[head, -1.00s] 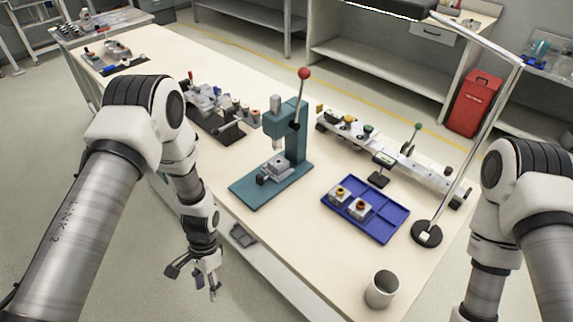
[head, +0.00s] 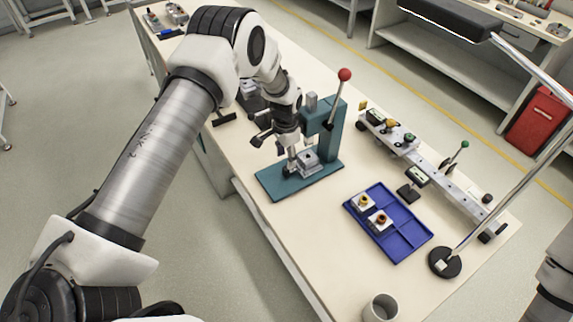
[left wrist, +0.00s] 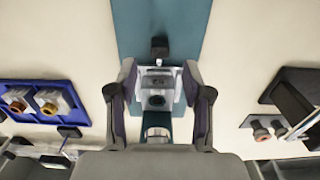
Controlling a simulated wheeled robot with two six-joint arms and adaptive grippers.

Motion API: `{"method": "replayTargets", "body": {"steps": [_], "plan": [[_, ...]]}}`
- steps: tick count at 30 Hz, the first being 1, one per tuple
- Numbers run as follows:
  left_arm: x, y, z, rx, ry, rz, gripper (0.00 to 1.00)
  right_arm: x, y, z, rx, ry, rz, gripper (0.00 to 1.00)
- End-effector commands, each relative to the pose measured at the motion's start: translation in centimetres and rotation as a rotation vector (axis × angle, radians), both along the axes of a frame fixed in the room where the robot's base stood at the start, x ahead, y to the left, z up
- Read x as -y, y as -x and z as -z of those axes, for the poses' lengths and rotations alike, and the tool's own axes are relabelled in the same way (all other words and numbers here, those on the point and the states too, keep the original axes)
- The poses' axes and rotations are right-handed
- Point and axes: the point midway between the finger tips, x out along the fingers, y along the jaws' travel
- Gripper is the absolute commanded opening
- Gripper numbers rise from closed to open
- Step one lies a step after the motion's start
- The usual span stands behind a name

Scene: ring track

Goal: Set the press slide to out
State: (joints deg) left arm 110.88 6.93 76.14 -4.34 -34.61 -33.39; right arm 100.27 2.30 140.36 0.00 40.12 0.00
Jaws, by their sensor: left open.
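The teal press (head: 325,135) stands on the workbench with its red-balled lever upright. Its slide (head: 309,160), a grey metal block, sits low on the teal base plate. In the left wrist view the slide (left wrist: 156,92) shows with a black knob (left wrist: 159,46) at its far end. My left gripper (head: 291,166) is at the knob side of the slide, low over the base plate. In the left wrist view my open left gripper (left wrist: 158,68) has one finger on each side of the block; contact cannot be told. My right gripper is out of view.
A blue tray (head: 412,238) with two small parts lies right of the press. A rail fixture (head: 435,170) runs behind it. A lamp base (head: 445,263) and a grey cup (head: 381,307) stand nearer. Another fixture is partly hidden behind my left arm.

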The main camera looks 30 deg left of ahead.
Motion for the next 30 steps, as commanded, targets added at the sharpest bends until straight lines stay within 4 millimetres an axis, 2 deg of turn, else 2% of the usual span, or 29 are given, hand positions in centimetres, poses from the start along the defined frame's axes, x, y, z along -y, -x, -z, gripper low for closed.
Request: {"method": "replayTargets", "body": {"steps": [1,7,11,17,18,22,30], "plan": [[0.0,0.2,1.0,-0.005,-0.001,0.0,0.5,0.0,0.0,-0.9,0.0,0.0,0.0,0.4],[0.0,0.1,4.9,-0.002,0.0,0.001,0.5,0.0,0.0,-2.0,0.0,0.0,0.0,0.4],[0.0,0.1,6.0,-0.001,-0.001,0.0,0.5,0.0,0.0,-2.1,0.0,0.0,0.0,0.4],[0.0,0.0,6.2,0.0,0.0,0.0,0.5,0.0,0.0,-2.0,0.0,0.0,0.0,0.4],[0.0,0.1,6.2,0.0,0.0,0.0,0.46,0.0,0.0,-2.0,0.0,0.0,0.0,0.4],[0.0,0.1,6.2,-0.001,-0.001,0.0,0.0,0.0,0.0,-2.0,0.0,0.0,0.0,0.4],[0.0,0.1,6.3,-0.001,0.0,0.0,0.0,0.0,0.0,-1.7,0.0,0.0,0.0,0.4]]}}
